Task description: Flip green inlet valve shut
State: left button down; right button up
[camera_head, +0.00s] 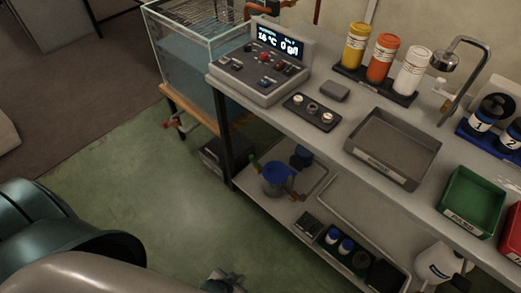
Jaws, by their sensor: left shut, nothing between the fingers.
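A grey cylinder (275,183) with a blue top stands on the lower shelf under the counter. A small green valve handle (254,163) sticks up at its upper left side. A reddish part (297,196) shows at its lower right. My left gripper (228,277) is at the bottom edge, partly cut off, low over the floor. It is shut and empty, well apart from the cylinder and the green handle. My right gripper is not in view.
The counter (335,125) carries a control box (262,70), an empty grey tray (393,146), a green bin (470,201) and several bottles. A water tank (200,60) stands at the back left.

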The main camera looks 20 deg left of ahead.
aim_at(252, 157)
jog(key=i+u, duration=0.1)
jog(key=u, duration=0.65)
jog(key=i+u, duration=0.1)
jog(key=u, duration=0.3)
